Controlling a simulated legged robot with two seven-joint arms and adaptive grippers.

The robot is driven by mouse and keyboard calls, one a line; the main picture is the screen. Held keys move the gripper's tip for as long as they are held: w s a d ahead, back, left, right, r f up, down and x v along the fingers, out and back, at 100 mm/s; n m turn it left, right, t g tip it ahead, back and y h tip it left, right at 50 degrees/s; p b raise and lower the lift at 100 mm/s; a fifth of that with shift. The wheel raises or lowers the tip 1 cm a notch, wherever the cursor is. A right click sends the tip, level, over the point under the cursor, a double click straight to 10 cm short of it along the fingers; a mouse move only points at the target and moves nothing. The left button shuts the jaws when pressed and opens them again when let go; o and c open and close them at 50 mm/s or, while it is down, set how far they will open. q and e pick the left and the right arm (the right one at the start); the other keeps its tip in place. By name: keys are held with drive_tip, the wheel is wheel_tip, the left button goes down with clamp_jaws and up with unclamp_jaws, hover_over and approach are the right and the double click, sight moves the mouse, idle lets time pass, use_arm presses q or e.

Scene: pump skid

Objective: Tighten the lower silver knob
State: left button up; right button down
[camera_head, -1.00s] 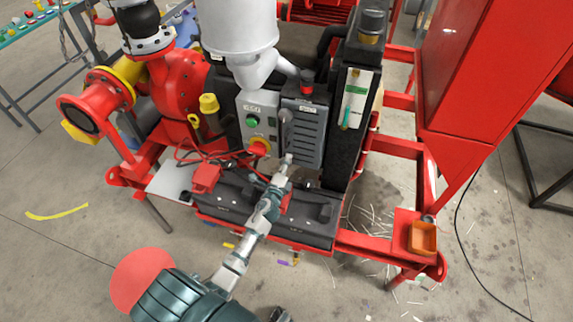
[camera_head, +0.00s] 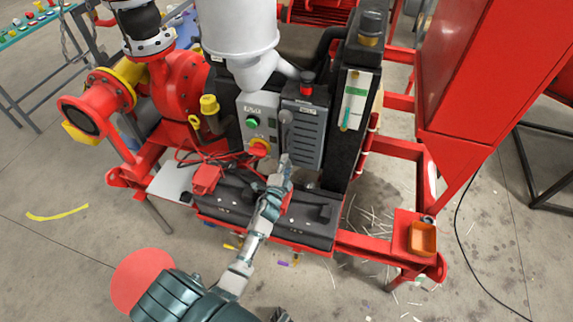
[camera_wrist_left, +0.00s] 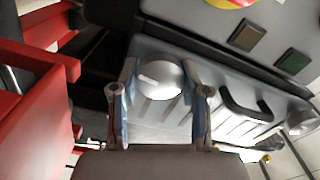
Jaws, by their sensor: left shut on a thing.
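The lower silver knob (camera_wrist_left: 160,80) is a round, pale metal knob near one end of a grey louvred panel (camera_wrist_left: 225,85). In the left wrist view it sits between the two fingers of my left gripper (camera_wrist_left: 160,100), which is shut on it. In the head view my left gripper (camera_head: 285,164) reaches the bottom of the louvred panel (camera_head: 305,135) and hides the knob. A second silver knob with a lever (camera_head: 286,117) is higher on the same panel. My right gripper is not in view.
Beside the panel is a grey control box with a green button (camera_head: 252,121) and a red-yellow rotary switch (camera_head: 260,147). Red cables (camera_head: 205,155) lie on the left.

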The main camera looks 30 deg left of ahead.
use_arm(q)
drive_tip(key=shift+s+f, duration=0.1)
drive_tip(key=shift+f, duration=0.25)
drive_tip(key=o, duration=1.2)
drive_tip(key=shift+c, duration=0.2)
drive_tip(key=shift+a, duration=0.1)
drive_tip(key=shift+r, duration=0.1)
drive_tip(key=v, duration=1.2)
